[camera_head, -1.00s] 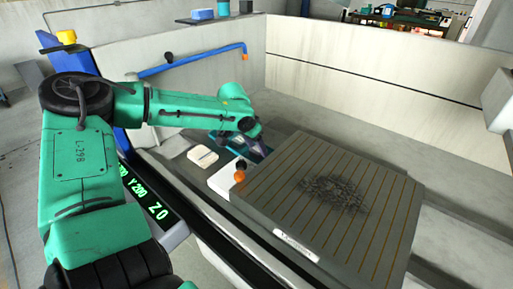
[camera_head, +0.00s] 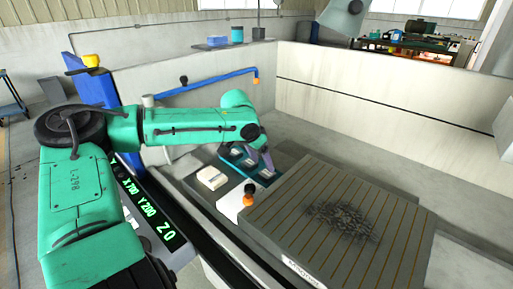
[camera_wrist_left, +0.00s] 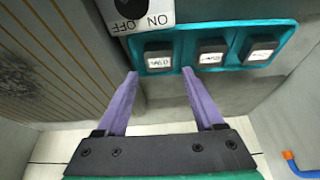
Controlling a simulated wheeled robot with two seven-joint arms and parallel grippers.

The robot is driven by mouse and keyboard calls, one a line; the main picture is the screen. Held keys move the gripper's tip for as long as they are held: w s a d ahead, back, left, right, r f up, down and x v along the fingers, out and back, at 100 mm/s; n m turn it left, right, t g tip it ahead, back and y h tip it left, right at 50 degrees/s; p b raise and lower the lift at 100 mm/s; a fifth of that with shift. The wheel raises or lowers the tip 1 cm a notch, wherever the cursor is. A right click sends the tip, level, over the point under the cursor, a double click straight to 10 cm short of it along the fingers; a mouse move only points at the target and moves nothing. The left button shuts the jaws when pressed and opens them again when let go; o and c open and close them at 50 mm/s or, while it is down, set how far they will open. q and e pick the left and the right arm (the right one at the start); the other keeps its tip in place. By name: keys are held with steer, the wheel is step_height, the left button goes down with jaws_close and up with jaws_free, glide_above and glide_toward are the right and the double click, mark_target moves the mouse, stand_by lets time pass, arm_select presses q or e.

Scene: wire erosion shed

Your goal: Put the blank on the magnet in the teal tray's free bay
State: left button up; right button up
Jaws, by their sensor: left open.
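The teal tray (camera_head: 231,168) lies behind the magnet's left corner. In the left wrist view the tray (camera_wrist_left: 187,50) shows three bays, each with a dark block bearing a white label: left block (camera_wrist_left: 158,57), middle block (camera_wrist_left: 210,53), right block (camera_wrist_left: 262,50). I cannot read the labels surely. The magnet (camera_head: 300,235) is a grey plate with brown stripes and a dark pile of chips; no separate blank shows on it. My left gripper (camera_wrist_left: 159,76) is open and empty, its purple fingers near the tray's left end. My right gripper is not in view.
The magnet's white switch block with a dark knob (camera_wrist_left: 133,8) stands beside the tray. A blue pipe (camera_head: 210,83) and pale tank walls (camera_head: 380,110) enclose the area. The tank floor behind the magnet is clear.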

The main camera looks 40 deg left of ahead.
arm_select(q)
steer(key=v, duration=0.6)
steer(key=shift+r, duration=0.2)
steer(key=shift+s, duration=0.15)
